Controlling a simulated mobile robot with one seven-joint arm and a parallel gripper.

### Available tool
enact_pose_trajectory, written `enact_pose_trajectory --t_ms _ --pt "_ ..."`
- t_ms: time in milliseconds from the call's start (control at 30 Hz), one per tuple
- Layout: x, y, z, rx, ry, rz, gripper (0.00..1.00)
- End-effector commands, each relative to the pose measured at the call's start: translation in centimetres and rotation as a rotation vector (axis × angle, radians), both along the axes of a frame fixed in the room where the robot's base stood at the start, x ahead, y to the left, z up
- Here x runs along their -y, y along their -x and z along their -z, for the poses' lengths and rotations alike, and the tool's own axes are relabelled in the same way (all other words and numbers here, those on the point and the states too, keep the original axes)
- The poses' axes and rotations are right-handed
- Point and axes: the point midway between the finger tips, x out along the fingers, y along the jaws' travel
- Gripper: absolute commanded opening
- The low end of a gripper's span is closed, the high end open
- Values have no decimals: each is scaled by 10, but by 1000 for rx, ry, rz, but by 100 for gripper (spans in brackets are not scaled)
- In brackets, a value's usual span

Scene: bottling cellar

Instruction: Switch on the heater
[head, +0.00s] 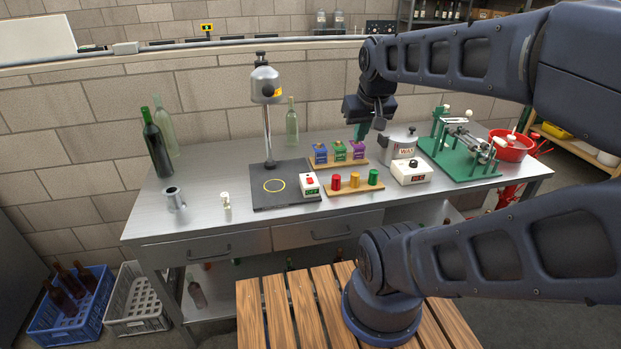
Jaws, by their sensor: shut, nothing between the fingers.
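A grey heater head (265,84) hangs on a metal post over a black base plate (290,170) with a yellow ring. A white switch box (310,185) with a red rocker and a small green-lit panel sits at the plate's right front corner. Which way the rocker is tipped is too small to tell. A grey wax pot (400,146) with a white control box (411,171) and a red display stands further right. My gripper (361,131) is shut and empty, above the rack of coloured blocks, right of the post and apart from the switch box.
A wooden rack holds blue, green and purple blocks (340,152). A second rack (355,187) carries red, yellow and green pieces. A green corking device (462,145) and red bowl (511,146) stand right; bottles (157,145), a metal cup (174,199) and a small white-topped item (226,202) stand left.

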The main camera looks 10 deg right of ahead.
Motion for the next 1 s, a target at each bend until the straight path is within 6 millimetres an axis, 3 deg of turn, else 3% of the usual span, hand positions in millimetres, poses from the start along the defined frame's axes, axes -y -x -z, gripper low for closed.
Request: enact_pose_trajectory --t_ms 533,1000 --pt "-16 -75 9 -157 144 -435 0" --pt "-36 -146 40 -285 217 -871 0"
